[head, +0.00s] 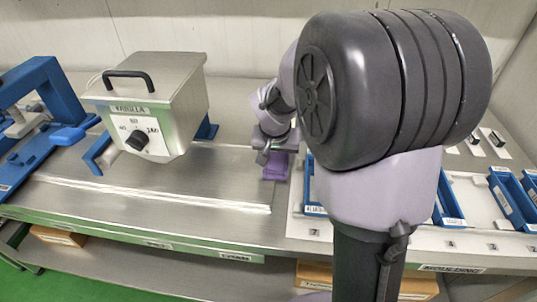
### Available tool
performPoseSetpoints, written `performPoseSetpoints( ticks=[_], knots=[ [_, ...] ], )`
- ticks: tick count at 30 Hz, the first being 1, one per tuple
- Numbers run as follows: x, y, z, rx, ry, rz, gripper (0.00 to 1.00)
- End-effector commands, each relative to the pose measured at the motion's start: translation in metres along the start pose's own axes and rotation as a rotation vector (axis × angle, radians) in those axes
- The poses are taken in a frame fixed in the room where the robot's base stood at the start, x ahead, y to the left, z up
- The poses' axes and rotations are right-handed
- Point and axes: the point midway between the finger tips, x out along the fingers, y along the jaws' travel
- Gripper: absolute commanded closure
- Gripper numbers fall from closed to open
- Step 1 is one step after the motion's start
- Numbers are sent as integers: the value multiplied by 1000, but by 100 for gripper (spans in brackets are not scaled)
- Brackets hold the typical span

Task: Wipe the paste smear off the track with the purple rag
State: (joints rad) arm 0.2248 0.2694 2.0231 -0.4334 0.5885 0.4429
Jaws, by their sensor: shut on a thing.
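The purple rag (275,168) is at the middle of the bench, right of the metal kettle. My gripper (273,153) is shut on the rag, with the rag below the jaws at or close to the bench top. Whether the rag touches the metal cannot be told. A long pale strip (150,194), which looks like the track, runs along the front of the bench, left of and nearer than the rag. I cannot make out a paste smear on it. My arm hides much of the bench to the right.
The metal kettle (178,95), labelled vanilla, has a black handle and a dial and stands on blue supports. A blue frame (45,120) stands at the far left. Blue trays (515,198) sit at the right. The bench between kettle and rag is clear.

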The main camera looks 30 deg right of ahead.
Motion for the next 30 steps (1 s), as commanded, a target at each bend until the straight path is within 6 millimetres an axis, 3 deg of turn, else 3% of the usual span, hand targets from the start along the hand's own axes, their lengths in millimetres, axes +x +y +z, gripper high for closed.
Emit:
performPoseSetpoints(
  ticks=[8,21,30],
  knots=[
    [-1,1,1,0,-5,2,73],
    [-56,0,-22,1,-2,0,73],
    [-56,0,-22,0,-1,0,73]
  ],
)
